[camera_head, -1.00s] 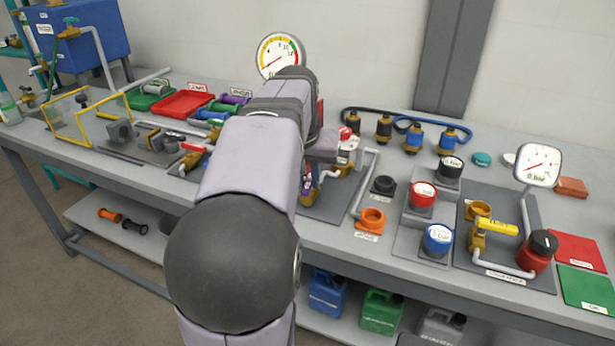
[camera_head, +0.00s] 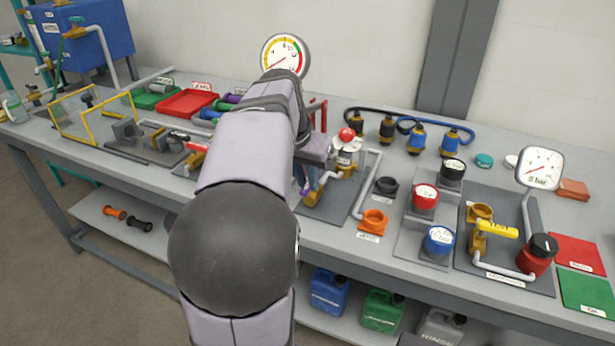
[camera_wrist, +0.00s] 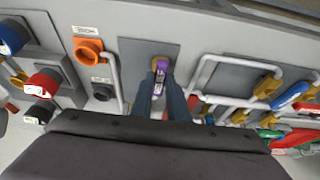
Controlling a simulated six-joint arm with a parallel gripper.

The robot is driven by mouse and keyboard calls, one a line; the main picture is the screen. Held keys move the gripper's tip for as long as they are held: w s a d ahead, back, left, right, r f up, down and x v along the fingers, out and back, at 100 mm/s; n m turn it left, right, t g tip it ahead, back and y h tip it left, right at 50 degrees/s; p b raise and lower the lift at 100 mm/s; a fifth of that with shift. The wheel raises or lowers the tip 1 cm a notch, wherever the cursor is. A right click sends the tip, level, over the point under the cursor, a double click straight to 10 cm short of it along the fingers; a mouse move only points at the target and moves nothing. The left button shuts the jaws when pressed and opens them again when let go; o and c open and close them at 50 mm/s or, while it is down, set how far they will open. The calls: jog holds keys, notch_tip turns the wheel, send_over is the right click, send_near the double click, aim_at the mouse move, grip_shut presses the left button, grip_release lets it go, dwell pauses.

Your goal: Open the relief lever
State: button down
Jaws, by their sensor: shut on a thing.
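The lever with the purple handle (camera_wrist: 161,67) sits on a brass valve body on a grey plate (camera_wrist: 135,48). In the wrist view it lies between the two blue-grey fingers of my gripper (camera_wrist: 161,88), which is shut on it. A white label with dark print shows on the handle; I cannot read it. In the head view my gripper (camera_head: 309,180) is at the plate in the bench's middle, partly hidden by my arm. Only a sliver of purple shows there beside the brass body (camera_head: 310,197), so the lever's angle is unclear.
A red knob over a white disc (camera_head: 346,140) stands just right of my gripper. A grey pipe (camera_head: 369,175) and an orange fitting (camera_head: 373,219) are further right. Several coloured valve handles (camera_wrist: 290,95) lie on pipework to the wrist view's right. A round gauge (camera_head: 285,56) stands behind my arm.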

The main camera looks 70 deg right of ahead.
jog(key=c, duration=1.7)
grip_release()
jog(key=shift+r, duration=0.15)
jog(key=shift+p+v, duration=0.35)
jog(key=shift+v, duration=3.2)
jog(key=w+a+f+n+t+y, duration=0.1)
jog(key=w+a+f+n+y, duration=0.1)
jog(key=w+a+f+n, duration=1.1)
jog(key=s+a+f+n+y, duration=0.1)
jog(key=s+a+f+n, duration=0.1)
jog(key=a+f, duration=0.5)
jog(key=s+a+f+n+g+y, duration=0.1)
jog(key=a+f+n, duration=0.15)
jog(key=a, duration=0.85)
jog(key=s+a+f+n, duration=0.1)
jog(key=s+a+f, duration=0.1)
jog(key=a+f, duration=0.5)
jog(key=r+p, duration=0.6)
jog(key=a+r+p, duration=0.1)
jog(key=r+p, duration=0.5)
jog(key=r, duration=0.1)
jog(key=w+r+p, duration=0.1)
jog(key=r+p, duration=0.5)
jog(key=r, duration=0.1)
jog(key=shift+a+r, duration=0.15)
